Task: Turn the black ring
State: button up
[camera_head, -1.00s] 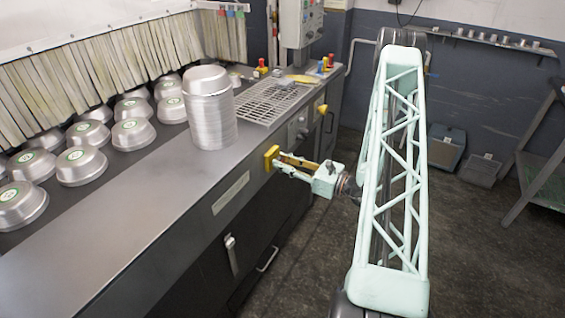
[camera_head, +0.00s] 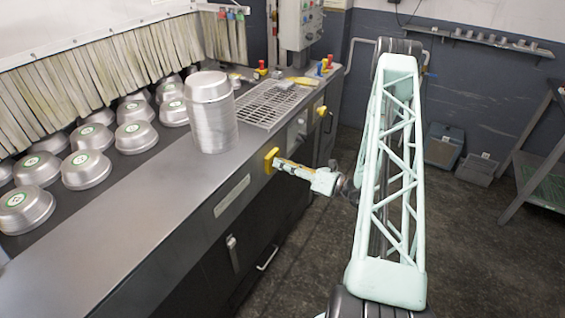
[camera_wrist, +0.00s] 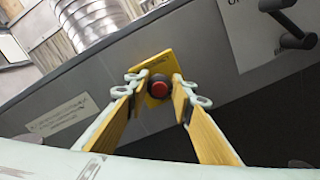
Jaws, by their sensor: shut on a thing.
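The black ring (camera_wrist: 157,78) surrounds a red button (camera_wrist: 159,89) on a yellow plate (camera_wrist: 150,66), which is fixed to the counter's front. The yellow plate also shows in the head view (camera_head: 270,158). My gripper (camera_wrist: 158,84) reaches straight at the plate, with one fingertip on each side of the ring. Its jaws are shut on the black ring. The fingers have wood-coloured inner faces and pale loops at the tips. In the head view my gripper (camera_head: 281,163) meets the plate, and the ring is hidden there.
A tall stack of metal pans (camera_head: 213,125) stands on the counter (camera_head: 150,215) above the plate. Several overturned pans (camera_head: 86,169) lie behind it at left. A black handle (camera_wrist: 290,30) juts from the front at right. The floor beside the counter is open.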

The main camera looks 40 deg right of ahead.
jog(key=shift+m, duration=0.6)
jog(key=shift+p, duration=0.3)
jog(key=o, duration=0.8)
jog(key=shift+s+d, duration=0.1)
jog(key=shift+s, duration=0.05)
jog(key=shift+v, duration=5.85)
